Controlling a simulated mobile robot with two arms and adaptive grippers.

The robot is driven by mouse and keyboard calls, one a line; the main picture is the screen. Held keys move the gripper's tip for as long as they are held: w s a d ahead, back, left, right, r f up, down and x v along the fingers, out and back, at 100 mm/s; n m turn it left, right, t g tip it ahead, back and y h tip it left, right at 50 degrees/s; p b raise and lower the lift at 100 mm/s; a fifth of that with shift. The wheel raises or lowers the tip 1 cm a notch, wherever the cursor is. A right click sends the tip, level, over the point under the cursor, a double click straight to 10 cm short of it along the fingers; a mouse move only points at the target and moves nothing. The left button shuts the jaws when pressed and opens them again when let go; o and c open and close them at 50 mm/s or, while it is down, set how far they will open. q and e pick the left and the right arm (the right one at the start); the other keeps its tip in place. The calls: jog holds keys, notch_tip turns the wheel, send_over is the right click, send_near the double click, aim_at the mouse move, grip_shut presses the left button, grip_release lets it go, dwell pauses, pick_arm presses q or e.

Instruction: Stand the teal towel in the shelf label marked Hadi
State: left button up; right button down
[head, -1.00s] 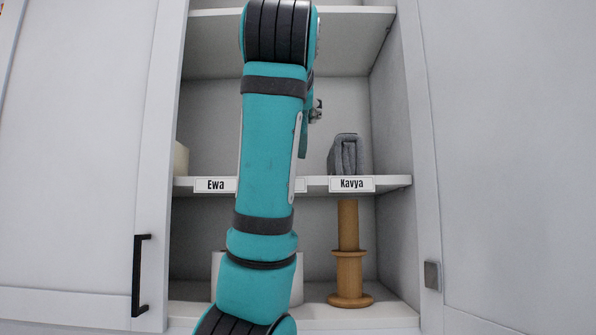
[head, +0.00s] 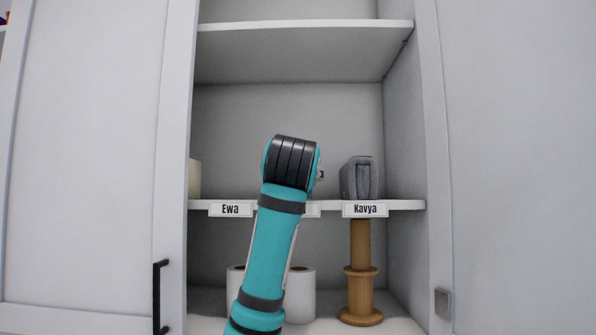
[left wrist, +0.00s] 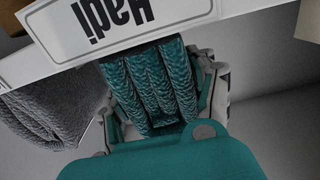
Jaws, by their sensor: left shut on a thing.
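The teal towel (left wrist: 153,88) is folded and held between the two fingers of my left gripper (left wrist: 158,98) in the left wrist view. It is just behind the shelf edge with the Hadi label (left wrist: 95,22), which appears upside down there. I cannot tell whether the towel touches the shelf board. In the head view my left arm hides the towel and most of the Hadi label (head: 313,209); only a sliver of the gripper (head: 320,174) shows beside the arm. My right gripper is in neither view.
A grey folded towel (head: 361,178) stands above the Kavya label (head: 365,209), close beside my gripper (left wrist: 48,105). White rolls (head: 301,292) and a wooden holder (head: 359,290) stand below. The upper shelf (head: 303,50) looks empty.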

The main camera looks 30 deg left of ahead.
pick_arm(q)
jog(key=shift+w+a+f, duration=0.1)
jog(key=shift+w+f, duration=0.05)
jog(key=o, duration=1)
jog(key=shift+s, duration=0.2)
jog(key=o, duration=0.4)
jog(key=shift+w+f, duration=0.1)
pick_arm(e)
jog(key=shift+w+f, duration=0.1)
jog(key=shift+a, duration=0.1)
pick_arm(q)
jog(key=shift+b+v, duration=3.75)
jog(key=shift+v, duration=2.4)
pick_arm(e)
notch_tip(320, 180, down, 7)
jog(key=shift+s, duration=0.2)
pick_arm(q)
jog(key=shift+w, duration=0.15)
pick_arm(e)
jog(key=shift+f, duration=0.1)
